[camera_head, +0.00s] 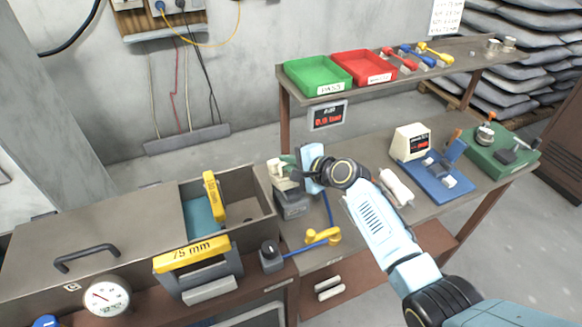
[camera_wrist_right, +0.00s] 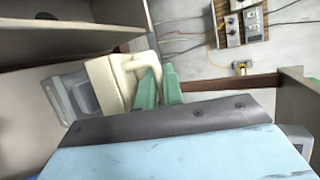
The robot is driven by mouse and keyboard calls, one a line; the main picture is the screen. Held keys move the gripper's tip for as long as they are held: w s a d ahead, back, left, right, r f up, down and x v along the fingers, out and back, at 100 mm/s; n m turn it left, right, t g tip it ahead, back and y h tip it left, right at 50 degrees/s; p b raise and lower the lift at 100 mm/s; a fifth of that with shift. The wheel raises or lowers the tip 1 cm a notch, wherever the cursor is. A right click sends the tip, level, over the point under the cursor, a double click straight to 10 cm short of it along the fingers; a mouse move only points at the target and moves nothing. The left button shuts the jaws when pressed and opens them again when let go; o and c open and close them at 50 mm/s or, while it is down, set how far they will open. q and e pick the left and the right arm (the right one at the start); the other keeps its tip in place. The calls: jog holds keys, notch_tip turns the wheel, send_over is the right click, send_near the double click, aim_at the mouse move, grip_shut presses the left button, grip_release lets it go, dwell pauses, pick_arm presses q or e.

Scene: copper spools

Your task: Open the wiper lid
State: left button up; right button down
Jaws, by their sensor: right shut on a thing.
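The wiper (camera_head: 292,208) stands on the bench at the middle of the head view, with a dark grey base. Its beige lid (camera_head: 275,168) is on the upper part; in the right wrist view the lid (camera_wrist_right: 105,78) has a curved handle (camera_wrist_right: 131,66). My right gripper (camera_head: 288,160) reaches in from the right at lid height. Its green fingers (camera_wrist_right: 159,86) are shut at the end of the handle. The blue gripper body hides part of the wiper, and I cannot tell how far the lid is raised. My left gripper is out of view.
A white handheld device (camera_head: 396,187) and blue fixture (camera_head: 436,180) are to the right.

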jog(key=shift+w+a+r, duration=0.15)
jog(key=shift+w+r, duration=0.05)
jog(key=shift+w, duration=0.2)
jog(key=c, duration=1.8)
grip_release()
jog(key=shift+s, duration=0.15)
jog(key=p+v, duration=0.1)
jog(key=v, duration=1.2)
jog(key=shift+s, duration=0.1)
